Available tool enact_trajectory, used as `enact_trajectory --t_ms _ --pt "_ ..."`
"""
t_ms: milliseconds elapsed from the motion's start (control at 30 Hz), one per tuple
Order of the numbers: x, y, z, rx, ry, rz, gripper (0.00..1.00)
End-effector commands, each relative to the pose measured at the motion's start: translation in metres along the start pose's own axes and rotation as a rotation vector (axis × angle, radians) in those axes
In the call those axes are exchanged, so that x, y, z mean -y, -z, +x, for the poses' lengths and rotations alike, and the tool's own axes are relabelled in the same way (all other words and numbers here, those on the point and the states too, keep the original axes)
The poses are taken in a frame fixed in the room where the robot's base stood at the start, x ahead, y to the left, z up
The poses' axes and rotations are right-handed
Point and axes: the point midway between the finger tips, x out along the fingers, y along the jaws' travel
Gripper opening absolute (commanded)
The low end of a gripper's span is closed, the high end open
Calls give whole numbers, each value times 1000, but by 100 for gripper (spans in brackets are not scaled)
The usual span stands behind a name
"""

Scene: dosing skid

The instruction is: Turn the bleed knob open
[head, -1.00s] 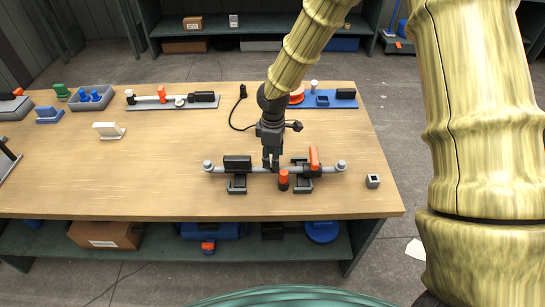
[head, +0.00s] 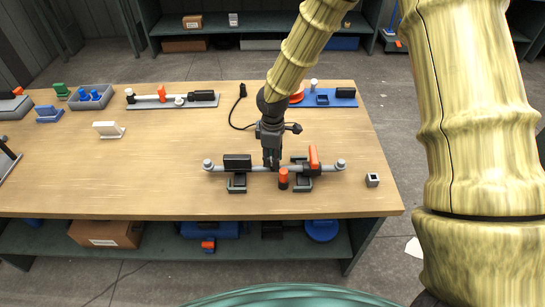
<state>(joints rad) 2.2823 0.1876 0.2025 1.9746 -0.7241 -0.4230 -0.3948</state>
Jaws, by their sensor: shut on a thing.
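The dosing skid is a grey pipe (head: 217,169) lying across two dark stands near the table's front edge. It carries a black box (head: 237,162) on the left and an orange lever (head: 314,157) on the right. A short orange-red cylinder with a dark base (head: 283,178) stands just in front of the pipe. My gripper (head: 271,165) points down at the middle of the pipe, just behind and left of that cylinder. It is shut on a small part there, which the fingers hide. The bleed knob is not clearly visible; the hidden part appears to be it.
A small grey block (head: 372,180) sits right of the skid. A blue tray (head: 340,104) and a black cable (head: 232,118) lie behind my gripper. A grey plate with fittings (head: 150,106) lies at the back left. The wood in front left is clear.

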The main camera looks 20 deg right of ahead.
Motion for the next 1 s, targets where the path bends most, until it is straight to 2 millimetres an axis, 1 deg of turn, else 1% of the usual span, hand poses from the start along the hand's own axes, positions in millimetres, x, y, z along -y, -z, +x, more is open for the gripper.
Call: enact_trajectory --t_ms 167,367,1000 --pt "0 0 -1 2 -1 50 1" --pt "0 0 -1 2 -1 175 1" --pt "-1 0 -1 1 -1 776 1"
